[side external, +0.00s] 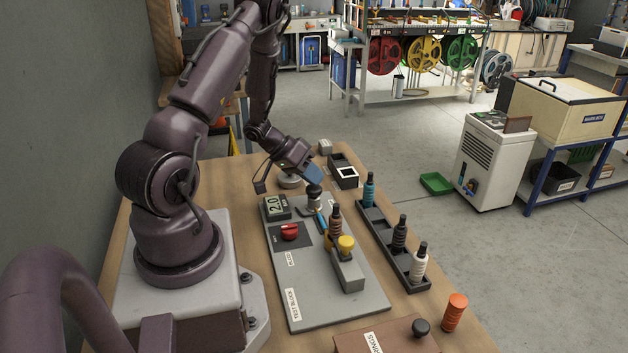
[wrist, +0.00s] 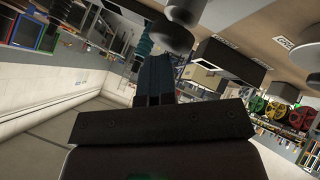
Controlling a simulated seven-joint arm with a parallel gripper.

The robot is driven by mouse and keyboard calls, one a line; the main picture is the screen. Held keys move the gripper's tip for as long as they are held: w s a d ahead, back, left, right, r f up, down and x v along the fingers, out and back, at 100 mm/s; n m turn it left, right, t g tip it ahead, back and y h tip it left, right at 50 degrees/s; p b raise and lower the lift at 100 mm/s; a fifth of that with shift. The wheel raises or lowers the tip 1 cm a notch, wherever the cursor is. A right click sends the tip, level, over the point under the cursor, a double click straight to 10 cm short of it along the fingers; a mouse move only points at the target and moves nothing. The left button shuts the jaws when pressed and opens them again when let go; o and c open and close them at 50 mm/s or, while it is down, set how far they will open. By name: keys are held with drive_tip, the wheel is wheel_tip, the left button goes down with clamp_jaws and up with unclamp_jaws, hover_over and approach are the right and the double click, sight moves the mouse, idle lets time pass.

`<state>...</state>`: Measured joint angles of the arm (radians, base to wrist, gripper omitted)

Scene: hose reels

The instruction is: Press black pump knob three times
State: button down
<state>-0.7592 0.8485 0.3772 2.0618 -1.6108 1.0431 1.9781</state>
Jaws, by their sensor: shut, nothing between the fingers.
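The black pump knob (side external: 314,188) tops a small silver pump body (side external: 314,199) on the far part of the grey test-block board (side external: 345,305). My gripper (side external: 317,178), with blue fingers, is shut and empty, pointing down right over the knob. In the wrist view my blue fingers (wrist: 156,62) reach up to a dark round knob (wrist: 167,37), beside or overlapping it. I cannot tell whether they touch it.
On the board are a red knob (side external: 289,231), a brown bottle (side external: 335,220) and a yellow-capped grey block (side external: 347,268). A black rack (side external: 398,258) with bottles stands to the right. A brown box (side external: 385,340) and an orange cylinder (side external: 454,312) are near the front.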

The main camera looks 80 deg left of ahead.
drive_tip(key=shift+r, duration=1.65)
drive_tip(key=shift+r, duration=2.5)
wheel_tip(320, 180, up, 4)
drive_tip(key=shift+f, duration=0.1)
drive_tip(key=shift+f, duration=4.45)
drive_tip(key=shift+f, duration=0.15)
